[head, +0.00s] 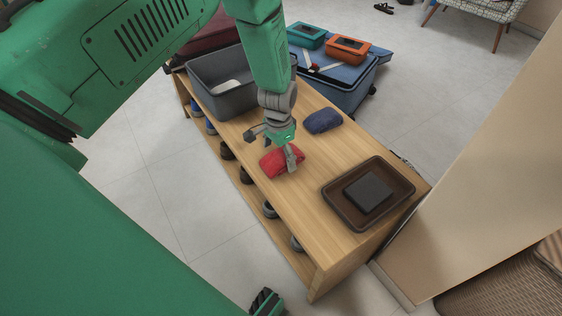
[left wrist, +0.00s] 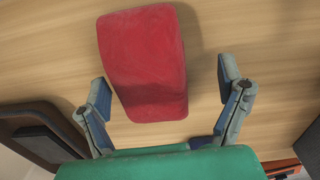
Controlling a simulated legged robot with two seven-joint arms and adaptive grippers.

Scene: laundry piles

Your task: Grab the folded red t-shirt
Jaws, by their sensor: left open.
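The folded red t-shirt (head: 275,163) lies as a compact bundle on the wooden bench top. In the left wrist view the red t-shirt (left wrist: 145,50) fills the upper middle. My left gripper (head: 272,148) is open, right over the shirt in the head view, and hides part of it. In the left wrist view the open fingers of my left gripper (left wrist: 164,80) stand on either side of the shirt's near end, with a wider gap at the right finger. Whether a finger touches the shirt cannot be told. My right gripper is not in view.
On the bench (head: 335,254), a dark blue folded cloth (head: 323,121) lies behind the shirt. A brown tray (head: 339,211) with a dark box (head: 368,192) is at the right, a grey bin (head: 215,99) at the left. Shoes are on the shelf below. A blue suitcase (head: 345,92) stands behind.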

